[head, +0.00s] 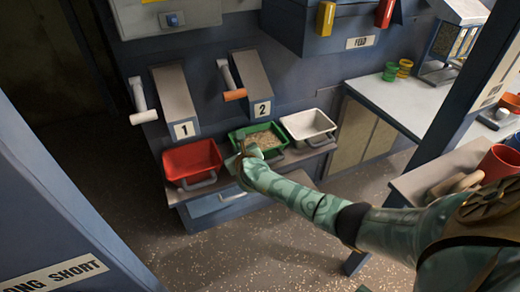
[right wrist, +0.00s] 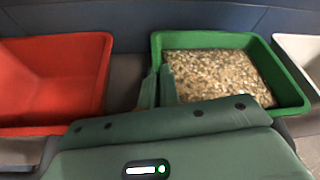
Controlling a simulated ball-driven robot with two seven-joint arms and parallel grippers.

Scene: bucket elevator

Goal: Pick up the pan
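Three pans stand side by side on a low shelf. The red pan (head: 192,160) is at the left and looks empty. The green pan (head: 277,131) is in the middle and holds pale grain (head: 262,141). The white pan (head: 308,124) is at the right. My right gripper (head: 243,152) is at the front left of the green pan. In the right wrist view the fingers (right wrist: 158,86) stand close together by the wall of the green pan (right wrist: 290,92). The palm hides most of the handle, and I cannot tell whether they grip anything. My left gripper is out of view.
Chutes marked 1 (head: 175,93) and 2 (head: 254,80) hang above the pans, with levers beside them. A worktop (head: 400,98) with cups and a red container (head: 499,163) are at the right. A blue post (head: 468,80) stands there. The speckled floor in front is clear.

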